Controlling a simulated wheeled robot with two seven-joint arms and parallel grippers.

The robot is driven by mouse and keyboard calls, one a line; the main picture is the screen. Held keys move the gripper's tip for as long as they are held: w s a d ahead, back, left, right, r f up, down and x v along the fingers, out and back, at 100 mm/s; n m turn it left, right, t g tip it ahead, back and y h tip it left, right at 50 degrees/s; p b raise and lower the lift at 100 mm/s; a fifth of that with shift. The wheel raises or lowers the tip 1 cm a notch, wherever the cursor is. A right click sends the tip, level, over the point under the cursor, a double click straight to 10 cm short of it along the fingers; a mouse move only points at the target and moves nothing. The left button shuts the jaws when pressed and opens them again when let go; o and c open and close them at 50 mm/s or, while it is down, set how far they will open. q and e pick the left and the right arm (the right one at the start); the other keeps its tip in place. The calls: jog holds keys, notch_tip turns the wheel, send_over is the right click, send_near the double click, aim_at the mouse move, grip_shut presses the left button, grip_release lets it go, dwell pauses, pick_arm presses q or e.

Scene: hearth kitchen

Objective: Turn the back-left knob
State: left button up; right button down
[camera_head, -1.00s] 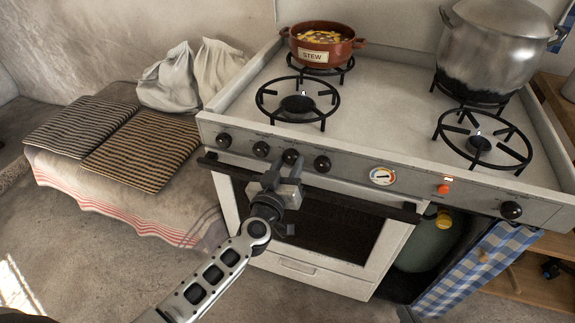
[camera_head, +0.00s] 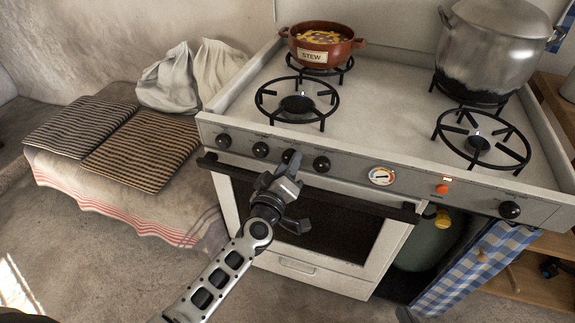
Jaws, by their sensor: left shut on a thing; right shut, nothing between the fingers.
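The stove's front panel (camera_head: 345,166) carries a row of round black knobs. At its left are the first knob (camera_head: 223,140), the second knob (camera_head: 260,149), the third knob (camera_head: 289,156) and the fourth knob (camera_head: 321,164). My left gripper (camera_head: 286,168) is shut on the third knob, which its fingers partly hide. The gripper is rolled at a slant. A brown stew pot (camera_head: 320,50) stands on the back-left burner. The front-left burner (camera_head: 297,105) is bare. No marking that ties a knob to a burner is readable.
A dark oven handle bar (camera_head: 350,203) runs below the knobs, close to my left gripper. A round dial (camera_head: 381,176), a red button (camera_head: 441,189) and another black knob (camera_head: 510,210) are further right. A big metal pot (camera_head: 490,50) stands at the back right.

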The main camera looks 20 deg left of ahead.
pick_arm(q)
jog(key=n, duration=0.7)
jog(key=shift+b, duration=0.35)
dwell(0.4)
jog(key=o, duration=1)
jog(key=shift+r, duration=0.1)
jog(key=shift+s, duration=0.1)
jog(key=s, duration=1.5)
jog(key=shift+s+a+b, duration=0.2)
jog(key=shift+s+b, duration=0.2)
